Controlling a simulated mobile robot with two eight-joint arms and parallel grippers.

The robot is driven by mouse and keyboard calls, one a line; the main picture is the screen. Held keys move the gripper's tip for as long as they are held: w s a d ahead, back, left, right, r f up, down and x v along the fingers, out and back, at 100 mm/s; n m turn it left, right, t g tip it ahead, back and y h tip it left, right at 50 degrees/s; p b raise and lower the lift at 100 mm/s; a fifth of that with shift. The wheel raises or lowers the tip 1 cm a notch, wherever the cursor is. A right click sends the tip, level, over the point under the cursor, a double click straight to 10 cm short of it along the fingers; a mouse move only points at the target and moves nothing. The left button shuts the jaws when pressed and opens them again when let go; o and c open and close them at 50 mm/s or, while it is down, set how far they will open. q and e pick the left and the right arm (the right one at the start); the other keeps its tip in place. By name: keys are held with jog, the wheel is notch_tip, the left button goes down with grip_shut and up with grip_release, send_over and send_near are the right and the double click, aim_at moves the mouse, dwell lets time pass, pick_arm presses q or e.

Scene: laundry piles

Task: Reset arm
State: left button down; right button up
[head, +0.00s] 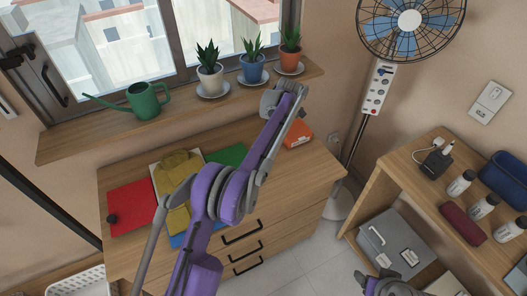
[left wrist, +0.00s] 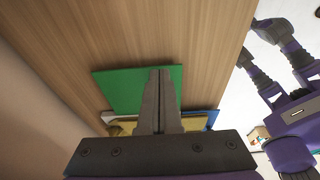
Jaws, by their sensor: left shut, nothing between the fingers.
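My left arm reaches up across the head view over a wooden dresser (head: 310,175). Its gripper (head: 268,103) hangs above the dresser's back part, near the window sill. In the left wrist view the left gripper's fingers (left wrist: 160,78) are shut together and empty, in front of a green cloth (left wrist: 120,88). A grey part of my right gripper (head: 388,285) shows at the bottom edge of the head view; its fingers are not clear.
On the dresser lie a red cloth (head: 133,205), a yellow garment (head: 178,170), the green cloth and an orange item (head: 298,135). The sill (head: 80,145) holds a watering can (head: 143,102) and potted plants. A fan (head: 410,22) and shelf (head: 375,195) stand right.

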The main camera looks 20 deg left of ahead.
pick_arm(q)
jog(key=shift+w+d+r+p, duration=0.65)
jog(key=shift+w+d+p, duration=0.25)
jog(key=shift+w+d, duration=0.95)
jog(key=s+a+r+m+t, duration=0.2)
jog(key=s+r+m, duration=0.2)
jog(key=r+m, duration=0.4)
jog(key=s+r+m+t+h, duration=0.1)
jog(key=s+r+m, duration=0.2)
jog(key=s, duration=0.2)
jog(key=s+r+m+t, duration=0.1)
jog(key=s+r+m, duration=0.2)
jog(key=s, duration=0.3)
jog(key=s+f+m+t, duration=0.1)
jog(key=s+f+m, duration=0.2)
jog(key=s, duration=0.5)
jog(key=s+a+f+m+t, duration=0.1)
jog(key=s+f+m, duration=0.2)
jog(key=s+m, duration=0.2)
jog(key=s+f+m+t+h, duration=0.1)
jog(key=s+f+m, duration=0.2)
jog(key=s, duration=0.8)
jog(key=shift+s+a+m+t, duration=0.15)
jog(key=shift+s+m+t, duration=0.2)
jog(key=shift+m, duration=0.65)
pick_arm(e)
jog(key=r, duration=0.1)
jog(key=w+r, duration=0.1)
jog(key=shift+a+r, duration=0.2)
jog(key=shift+r, duration=0.1)
